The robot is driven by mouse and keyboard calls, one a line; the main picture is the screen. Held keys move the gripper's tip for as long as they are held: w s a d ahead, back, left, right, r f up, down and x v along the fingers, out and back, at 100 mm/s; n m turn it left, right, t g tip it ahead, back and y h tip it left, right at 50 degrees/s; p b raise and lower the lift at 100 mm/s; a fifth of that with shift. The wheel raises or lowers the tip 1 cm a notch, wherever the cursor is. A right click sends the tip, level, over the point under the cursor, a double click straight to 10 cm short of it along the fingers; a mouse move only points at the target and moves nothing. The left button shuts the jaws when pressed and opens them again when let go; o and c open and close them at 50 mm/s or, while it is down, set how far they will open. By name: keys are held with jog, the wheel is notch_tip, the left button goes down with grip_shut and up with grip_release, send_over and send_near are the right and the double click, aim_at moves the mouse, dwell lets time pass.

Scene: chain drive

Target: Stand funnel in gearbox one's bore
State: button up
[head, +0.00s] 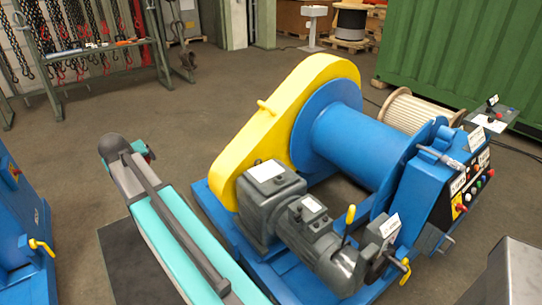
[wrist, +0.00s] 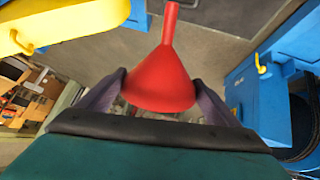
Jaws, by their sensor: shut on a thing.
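A red funnel (wrist: 160,78) is held between the two dark fingers of my gripper (wrist: 160,82) in the wrist view. Its wide mouth is toward the gripper and its narrow spout points away, to the top of the picture. In the head view my gripper (head: 128,150) is at the left, beyond my teal arm, and only a sliver of red shows beside it. A dark grey gearbox (head: 262,215) with a pale label on top stands right of my arm, apart from the gripper. I cannot read the label or make out a bore.
A yellow chain guard (head: 250,145) rises behind the gearbox, next to a blue winch drum (head: 355,145). A grey motor (head: 325,245) adjoins the gearbox. Another blue machine (head: 20,245) stands at far left. A chain rack (head: 100,55) is behind. The floor beyond the gripper is clear.

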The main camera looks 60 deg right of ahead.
jog(key=s+d+f+m+t+h+b, duration=0.1)
jog(key=d+f, duration=0.2)
jog(key=d, duration=0.8)
jog(key=s+d+f+m+t+h+b, duration=0.15)
jog(key=d+f, duration=0.25)
jog(key=d, duration=0.6)
jog(key=s+d+f+m+h+b, duration=0.1)
jog(key=d+f+b, duration=0.15)
jog(key=d, duration=0.85)
jog(key=s+d+f+m+h+b, duration=0.1)
jog(key=s+d+f, duration=0.3)
jog(key=s+d, duration=0.6)
jog(key=s+d+f+m+h+b, duration=0.2)
jog(key=s+d+f+m+h, duration=0.1)
jog(key=s+d, duration=0.7)
jog(key=d+f+h, duration=0.1)
jog(key=d+f, duration=0.1)
jog(key=d, duration=0.2)
jog(key=shift+s+d+h, duration=0.15)
jog(key=shift+d+h, duration=0.15)
jog(key=shift+h, duration=0.05)
jog(key=shift+f+t, duration=0.1)
jog(key=shift+t, duration=0.15)
notch_tip(320, 180, down, 8)
jog(key=b, duration=0.6)
jog(key=shift+b, duration=0.4)
jog(key=shift+f+b, duration=0.3)
jog(key=shift+f, duration=0.1)
jog(key=o, duration=0.9)
jog(key=shift+a, duration=0.1)
